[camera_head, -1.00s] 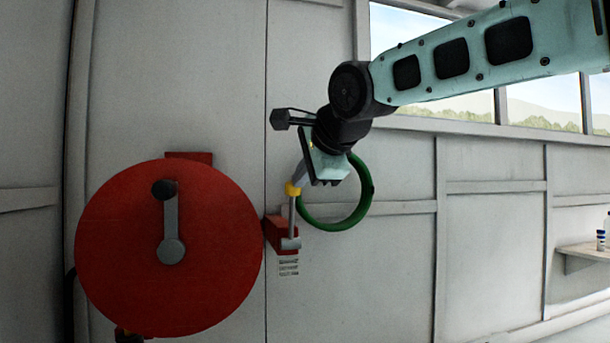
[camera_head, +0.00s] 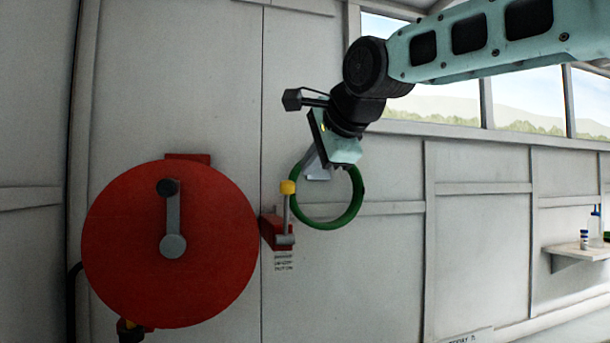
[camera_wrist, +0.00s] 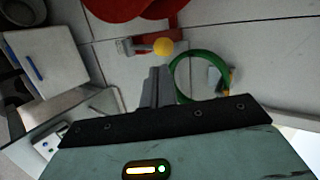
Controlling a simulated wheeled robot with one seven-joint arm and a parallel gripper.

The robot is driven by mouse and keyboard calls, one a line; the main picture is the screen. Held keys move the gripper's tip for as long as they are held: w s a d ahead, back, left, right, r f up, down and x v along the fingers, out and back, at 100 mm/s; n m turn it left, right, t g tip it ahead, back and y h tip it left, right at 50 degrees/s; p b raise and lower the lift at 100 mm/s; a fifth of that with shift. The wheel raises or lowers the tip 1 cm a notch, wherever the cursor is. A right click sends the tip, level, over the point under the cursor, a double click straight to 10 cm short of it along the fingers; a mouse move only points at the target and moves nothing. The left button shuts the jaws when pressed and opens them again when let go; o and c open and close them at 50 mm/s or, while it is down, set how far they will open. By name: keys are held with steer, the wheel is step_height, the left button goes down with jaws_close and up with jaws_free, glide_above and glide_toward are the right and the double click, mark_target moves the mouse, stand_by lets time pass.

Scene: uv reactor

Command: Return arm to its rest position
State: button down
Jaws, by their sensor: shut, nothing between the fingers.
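My gripper (camera_head: 318,174) is shut and empty, with its grey fingers pointing down in the head view, in front of the upper part of a green ring (camera_head: 352,212). In the wrist view my gripper (camera_wrist: 156,72) shows as closed fingers, just left of the green ring (camera_wrist: 181,66). My arm reaches in from the upper right. A lever with a yellow knob (camera_head: 287,187) stands upright on a red wall box (camera_head: 270,232), left of the fingers. The yellow knob also shows in the wrist view (camera_wrist: 163,46), apart from the fingertips.
A large red reel-like disc with a crank (camera_head: 130,245) is on the wall at left. A small shelf (camera_head: 575,254) with bottles is at the far right. The wrist view shows a white cabinet (camera_wrist: 50,60) at left. The wall between ring and shelf is clear.

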steer(key=w+r+b+v, duration=0.1)
steer(key=b+v, duration=0.1)
steer(key=v, duration=0.6)
steer(key=s+a+f+n+g+h+b, duration=0.1)
steer(key=s+f+n+g+b, duration=0.3)
steer(key=f, duration=1.1)
steer(key=s+a+f+n+g+h, duration=0.15)
steer(key=s+f+n, duration=0.45)
steer(key=f, duration=0.9)
steer(key=s+d+f+n+g+h+b, duration=0.1)
steer(key=s+d+f+n+g, duration=0.1)
steer(key=s+d+f+n, duration=0.3)
steer(key=s+d+f+n+g+h+b, duration=0.1)
steer(key=s+d+f+n, duration=0.4)
steer(key=s+f, duration=0.8)
step_height(320, 180, down, 6)
steer(key=shift+s+d+n+g+b, duration=0.3)
steer(key=shift+s+d+g+b, duration=0.15)
steer(key=shift+d+g, duration=0.4)
steer(key=shift+w+a+h, duration=0.1)
steer(key=shift+h, duration=0.15)
